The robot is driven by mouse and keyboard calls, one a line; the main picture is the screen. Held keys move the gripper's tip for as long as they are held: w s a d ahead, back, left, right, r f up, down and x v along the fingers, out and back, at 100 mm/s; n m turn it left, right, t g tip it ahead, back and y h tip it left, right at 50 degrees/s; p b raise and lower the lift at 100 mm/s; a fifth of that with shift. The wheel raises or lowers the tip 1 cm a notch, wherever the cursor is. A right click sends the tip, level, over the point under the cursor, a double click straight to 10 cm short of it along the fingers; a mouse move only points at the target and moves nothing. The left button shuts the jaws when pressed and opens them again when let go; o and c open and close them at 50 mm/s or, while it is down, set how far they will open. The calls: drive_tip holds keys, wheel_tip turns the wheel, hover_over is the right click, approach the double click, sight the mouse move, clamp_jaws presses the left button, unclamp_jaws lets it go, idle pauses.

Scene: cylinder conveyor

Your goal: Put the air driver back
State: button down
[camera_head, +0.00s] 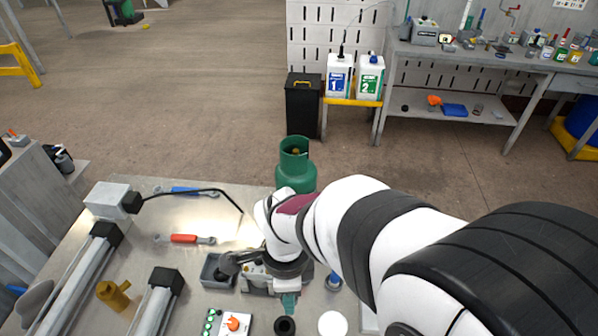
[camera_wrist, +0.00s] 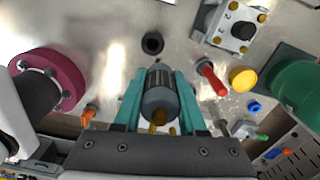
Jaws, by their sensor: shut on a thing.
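My gripper (camera_wrist: 158,88) has teal fingers shut around a dark grey, ribbed cylindrical body, which looks like the air driver (camera_wrist: 158,98). A brass-coloured part shows at its near end in the wrist view. In the head view my gripper (camera_head: 289,303) is low over the bench, its teal fingers showing below the wrist. No holder for the driver can be made out with certainty.
A green gas cylinder (camera_head: 295,172) stands behind my wrist. A grey bolted block (camera_wrist: 232,30) shows in the wrist view.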

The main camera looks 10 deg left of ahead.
sight(284, 321)
drive_tip(key=f, duration=0.3)
drive_tip(key=s+f+m, duration=0.1)
drive_tip(key=f, duration=0.2)
drive_tip(key=a+f+m, duration=0.1)
drive_tip(key=f, duration=0.2)
drive_tip(key=shift+s+f, duration=0.15)
drive_tip(key=shift+s, duration=0.25)
drive_tip(key=shift+f, duration=0.2)
drive_tip(key=shift+c, duration=2.4)
unclamp_jaws()
